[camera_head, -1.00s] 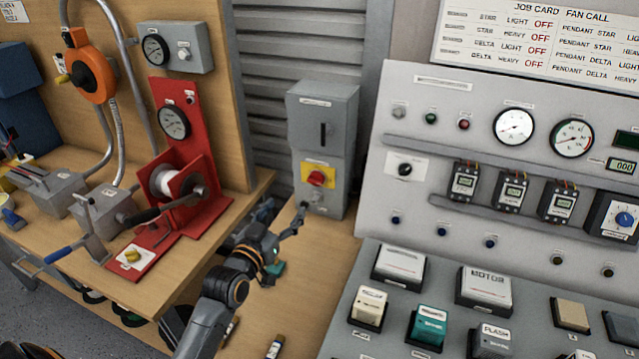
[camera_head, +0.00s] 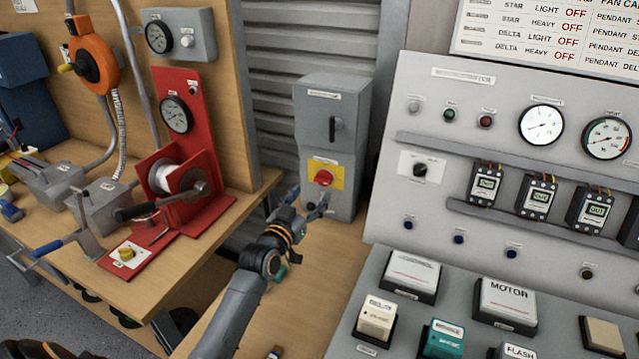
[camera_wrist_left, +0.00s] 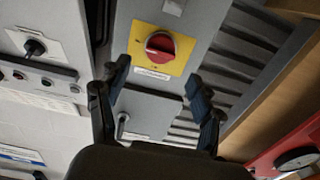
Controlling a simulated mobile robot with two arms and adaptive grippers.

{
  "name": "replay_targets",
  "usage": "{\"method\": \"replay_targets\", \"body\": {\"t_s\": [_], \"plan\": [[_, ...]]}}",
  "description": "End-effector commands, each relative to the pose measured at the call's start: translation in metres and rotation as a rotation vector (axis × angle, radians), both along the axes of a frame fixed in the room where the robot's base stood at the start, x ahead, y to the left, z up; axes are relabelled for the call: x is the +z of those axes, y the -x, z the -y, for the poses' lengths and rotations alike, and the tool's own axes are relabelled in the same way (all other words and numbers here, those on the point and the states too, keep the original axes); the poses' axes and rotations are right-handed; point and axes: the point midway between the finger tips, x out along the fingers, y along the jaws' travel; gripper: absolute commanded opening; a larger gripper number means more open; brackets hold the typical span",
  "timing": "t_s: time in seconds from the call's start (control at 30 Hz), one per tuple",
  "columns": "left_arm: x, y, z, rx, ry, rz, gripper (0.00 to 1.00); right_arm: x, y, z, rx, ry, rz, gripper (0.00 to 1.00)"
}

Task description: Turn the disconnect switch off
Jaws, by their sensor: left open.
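The disconnect switch is a red rotary knob (camera_head: 323,178) on a yellow plate (camera_head: 341,179), on the front of a tall grey box (camera_head: 352,150). It also shows in the left wrist view as the red knob (camera_wrist_left: 160,46) on its yellow plate (camera_wrist_left: 138,48). Its setting is too small to read. My left gripper (camera_head: 308,203) is open and empty, just below and in front of the knob. In the left wrist view the open fingers (camera_wrist_left: 158,78) point toward the box, with the knob beyond and between their tips, apparently untouched. My right gripper is not in view.
A dark handle (camera_head: 332,128) is on the box's upper door. A red winch stand (camera_head: 200,130) stands left on the wooden bench. A grey control panel (camera_head: 440,100) with gauges and buttons is close on the right. Bare bench top (camera_head: 325,262) lies below the box.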

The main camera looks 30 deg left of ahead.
Motion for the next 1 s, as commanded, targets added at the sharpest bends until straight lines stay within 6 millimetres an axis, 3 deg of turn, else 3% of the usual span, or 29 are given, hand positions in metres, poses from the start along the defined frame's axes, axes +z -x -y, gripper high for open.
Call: {"method": "replay_targets", "body": {"t_s": [0.1, 0.3, 0.77, 1.0], "plan": [[0.001, -0.025, -0.002, 0.0, 0.0, 0.001, 0.66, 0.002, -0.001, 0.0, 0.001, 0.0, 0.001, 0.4], [0.001, -0.052, -0.003, 0.0, 0.001, 0.001, 0.66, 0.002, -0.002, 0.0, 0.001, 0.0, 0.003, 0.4], [0.0, -0.063, -0.004, 0.0, 0.0, 0.0, 0.66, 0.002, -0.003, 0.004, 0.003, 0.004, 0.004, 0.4], [0.0, -0.063, -0.004, 0.0, 0.0, 0.0, 0.19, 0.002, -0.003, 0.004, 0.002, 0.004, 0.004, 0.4]]}}
